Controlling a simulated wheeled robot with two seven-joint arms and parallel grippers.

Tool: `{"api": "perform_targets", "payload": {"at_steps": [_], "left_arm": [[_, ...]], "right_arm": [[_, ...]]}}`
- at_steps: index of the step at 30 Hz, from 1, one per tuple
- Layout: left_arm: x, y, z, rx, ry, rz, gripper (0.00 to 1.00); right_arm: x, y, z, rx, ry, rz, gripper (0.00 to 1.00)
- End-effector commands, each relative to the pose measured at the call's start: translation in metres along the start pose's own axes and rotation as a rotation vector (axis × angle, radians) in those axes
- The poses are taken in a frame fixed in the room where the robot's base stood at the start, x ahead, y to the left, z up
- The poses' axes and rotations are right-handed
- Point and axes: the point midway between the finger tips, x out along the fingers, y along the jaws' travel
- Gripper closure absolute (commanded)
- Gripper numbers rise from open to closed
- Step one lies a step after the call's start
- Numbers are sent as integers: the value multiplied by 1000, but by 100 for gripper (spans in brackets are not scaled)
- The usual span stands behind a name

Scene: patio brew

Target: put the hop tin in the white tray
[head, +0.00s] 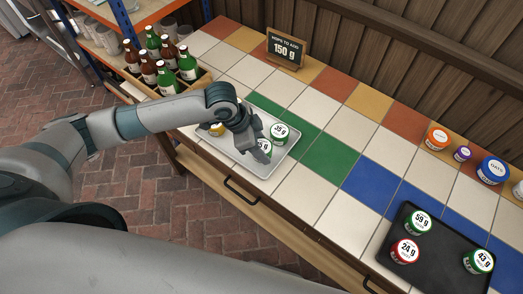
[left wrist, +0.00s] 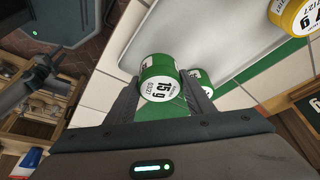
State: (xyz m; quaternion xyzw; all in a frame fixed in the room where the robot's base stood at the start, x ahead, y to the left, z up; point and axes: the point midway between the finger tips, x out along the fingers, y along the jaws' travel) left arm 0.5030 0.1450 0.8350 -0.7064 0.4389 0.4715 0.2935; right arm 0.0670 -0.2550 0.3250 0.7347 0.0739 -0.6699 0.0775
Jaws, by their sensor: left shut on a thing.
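My left gripper (head: 258,150) is shut on a green tin marked 15 g, which shows in the left wrist view (left wrist: 158,83) between the two fingers. In the head view the hand partly hides this tin (head: 264,146). It is over the near right part of the white tray (head: 247,161); I cannot tell whether it touches the tray floor. A green tin marked 35 g (head: 280,133) stands right beside it in the tray. A yellow tin (head: 217,129) is at the tray's left end. A dark shape, probably my right gripper (left wrist: 45,70), shows small in the left wrist view.
A black tray (head: 436,251) at the right holds green 59 g (head: 418,221), red 24 g (head: 405,250) and green 43 g (head: 479,261) tins. A bottle crate (head: 204,79) stands at the left. A sign (head: 285,50) reads 150 g. The tiles between the trays are clear.

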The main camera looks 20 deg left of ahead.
Motion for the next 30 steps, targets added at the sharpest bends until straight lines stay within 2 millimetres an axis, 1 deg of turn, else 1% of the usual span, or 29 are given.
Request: {"api": "perform_targets", "payload": {"at_steps": [3, 7, 20, 21, 30], "left_arm": [[13, 1, 6, -1, -3, 2, 73], [24, 0, 11, -1, -2, 0, 73], [29, 0, 12, 1, -1, 0, 73], [28, 0, 12, 1, -1, 0, 45], [28, 0, 12, 1, -1, 0, 44]], "right_arm": [[-7, 0, 0, 0, 0, 0, 69], [-9, 1, -1, 0, 0, 0, 69], [-8, 2, 0, -1, -1, 2, 69], [-8, 2, 0, -1, -1, 2, 69], [-8, 2, 0, -1, -1, 2, 69]]}}
